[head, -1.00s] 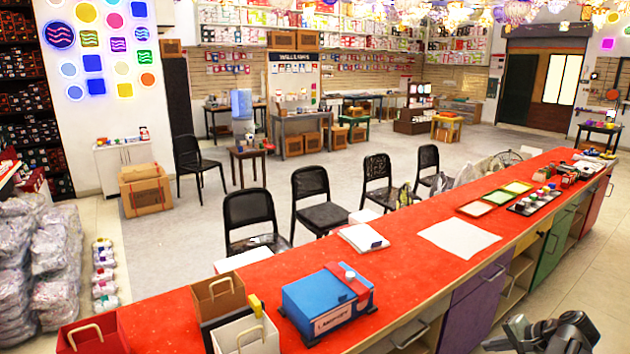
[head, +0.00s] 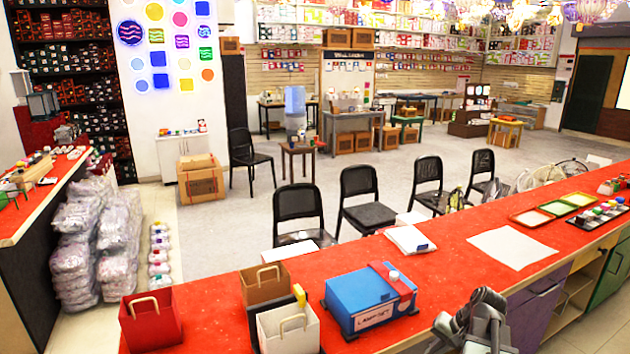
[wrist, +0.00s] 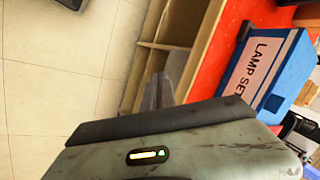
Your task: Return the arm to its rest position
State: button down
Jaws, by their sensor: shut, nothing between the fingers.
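My arm is folded low at the bottom of the head view, in front of the red counter (head: 470,290). My gripper (wrist: 157,92) shows in the wrist view as narrow dark fingers beyond the grey wrist housing; they are together with nothing between them. The wrist view looks slantwise at the counter's side with open wooden shelves (wrist: 165,50) and at the floor. The blue box with the "LAMP SE…" label (wrist: 268,65) lies to the right of the fingers, apart from them.
The blue box (head: 370,300) sits on the counter near my arm. A white bag (head: 288,330), a brown bag (head: 265,285) and a red bag (head: 147,320) stand left of it. A white sheet (head: 512,247) lies right. Several black chairs (head: 358,200) stand behind the counter.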

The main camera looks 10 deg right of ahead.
jog(key=w+a+f+n+g+h, duration=0.2)
jog(key=a+n, duration=0.7)
jog(key=a, duration=2.2)
notch_tip(320, 180, up, 18)
jog(key=w+g+h+p, duration=0.1)
jog(key=p, duration=1.7)
jog(key=shift+a, duration=0.15)
